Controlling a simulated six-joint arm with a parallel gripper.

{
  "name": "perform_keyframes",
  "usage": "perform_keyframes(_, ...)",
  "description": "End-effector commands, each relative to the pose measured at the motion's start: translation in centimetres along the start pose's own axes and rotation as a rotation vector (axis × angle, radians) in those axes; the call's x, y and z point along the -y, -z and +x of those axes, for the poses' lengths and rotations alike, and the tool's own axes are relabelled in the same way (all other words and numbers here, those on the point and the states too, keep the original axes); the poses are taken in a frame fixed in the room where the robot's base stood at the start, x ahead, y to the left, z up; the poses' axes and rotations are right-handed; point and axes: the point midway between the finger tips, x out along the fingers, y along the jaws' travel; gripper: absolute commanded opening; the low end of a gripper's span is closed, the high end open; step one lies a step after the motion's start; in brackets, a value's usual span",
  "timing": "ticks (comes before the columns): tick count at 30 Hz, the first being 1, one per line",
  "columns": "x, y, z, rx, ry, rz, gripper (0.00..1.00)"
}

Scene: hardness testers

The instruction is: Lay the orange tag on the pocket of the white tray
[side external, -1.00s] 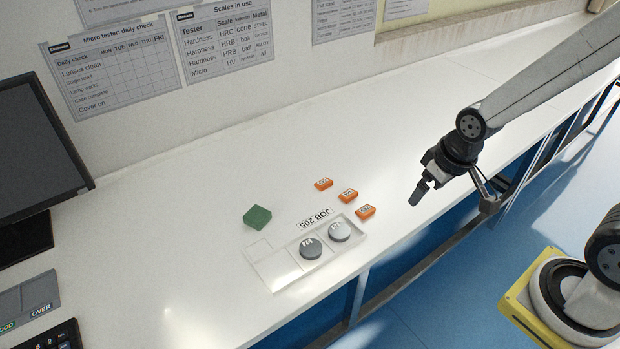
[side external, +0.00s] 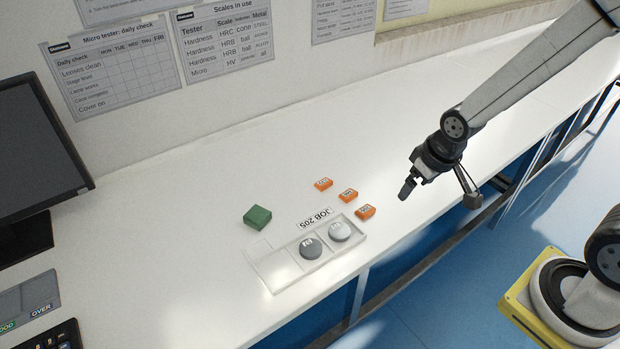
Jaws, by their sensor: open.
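Three orange tags lie on the white bench behind and right of the tray: one at the back (side external: 323,184), one in the middle (side external: 348,195) and one nearest the bench's front edge (side external: 365,212). Each bears small dark print that I cannot read. The white tray (side external: 290,286) lies near the front edge with a "JOB 205" label (side external: 315,219) along its back. Two grey round discs (side external: 310,247) (side external: 340,231) sit in its middle and right parts; its left part is empty. My gripper (side external: 405,195) is open, empty and above the bench, right of the tags.
A green block (side external: 257,216) lies behind the tray's left end. A monitor (side external: 35,150), a keypad (side external: 50,338) and a grey plate marked "OVER" (side external: 30,300) are at the left. The bench behind the tags is clear up to the wall.

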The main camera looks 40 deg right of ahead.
Motion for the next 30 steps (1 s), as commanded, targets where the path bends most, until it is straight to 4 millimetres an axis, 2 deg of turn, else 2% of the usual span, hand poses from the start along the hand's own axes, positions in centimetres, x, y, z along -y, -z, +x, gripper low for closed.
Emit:
perform_keyframes(12, -1.6, 4.5, 7.8, -0.065, -0.008, -0.012, 1.0)
perform_keyframes(21, -2.1, 6.0, 13.5, -0.109, 0.017, -0.021, 1.0)
perform_keyframes(24, -2.1, 6.2, 14.7, -0.118, 0.025, -0.022, 1.0)
perform_keyframes(30, -2.1, 6.3, 15.6, -0.128, 0.033, -0.023, 1.0)
